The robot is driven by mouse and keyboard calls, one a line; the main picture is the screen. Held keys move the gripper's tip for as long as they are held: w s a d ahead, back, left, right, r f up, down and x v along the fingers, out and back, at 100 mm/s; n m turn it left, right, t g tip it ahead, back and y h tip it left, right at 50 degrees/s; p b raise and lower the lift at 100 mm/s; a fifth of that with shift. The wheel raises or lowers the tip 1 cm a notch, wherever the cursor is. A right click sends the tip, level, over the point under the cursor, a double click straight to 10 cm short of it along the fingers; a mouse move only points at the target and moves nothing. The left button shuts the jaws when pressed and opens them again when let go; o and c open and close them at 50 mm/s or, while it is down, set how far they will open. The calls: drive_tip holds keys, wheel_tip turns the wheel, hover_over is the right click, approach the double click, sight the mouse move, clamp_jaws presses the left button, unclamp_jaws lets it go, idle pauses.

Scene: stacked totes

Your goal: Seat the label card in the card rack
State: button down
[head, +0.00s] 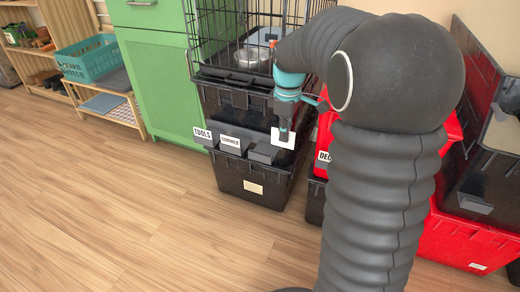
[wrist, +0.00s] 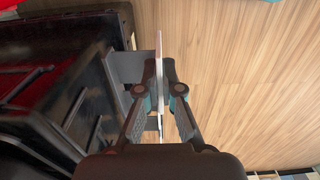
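The label card (head: 288,143) is a plain white square in the head view, at the front right of the stacked black totes. In the wrist view the card (wrist: 159,50) is seen almost edge-on, standing between my fingertips. My gripper (head: 283,136) is shut on it; its fingers also show in the wrist view (wrist: 160,70). The card rack looks like a row of grey holders (head: 263,152) along the black tote's front; two hold cards reading TOOLS (head: 202,133) and SUMMER (head: 230,142). A grey holder (wrist: 128,67) lies just left of the card in the wrist view. I cannot tell whether they touch.
The lower black tote (head: 235,175) stands beneath the rack, with a wire cage (head: 235,35) above. Red totes (head: 465,240) stand to the right, and a green cabinet (head: 160,85) to the left. The wooden floor (head: 130,210) in front is clear.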

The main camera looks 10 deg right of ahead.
drive_tip(key=w+a+f, duration=0.4)
drive_tip(key=w+a, duration=0.1)
drive_tip(key=shift+w+a+f+b, duration=0.1)
drive_tip(key=shift+a+f+b, duration=0.15)
drive_tip(key=shift+f+b, duration=0.45)
drive_tip(key=shift+f, duration=1.6)
drive_tip(key=shift+f, duration=0.15)
drive_tip(key=c, duration=1.3)
unclamp_jaws()
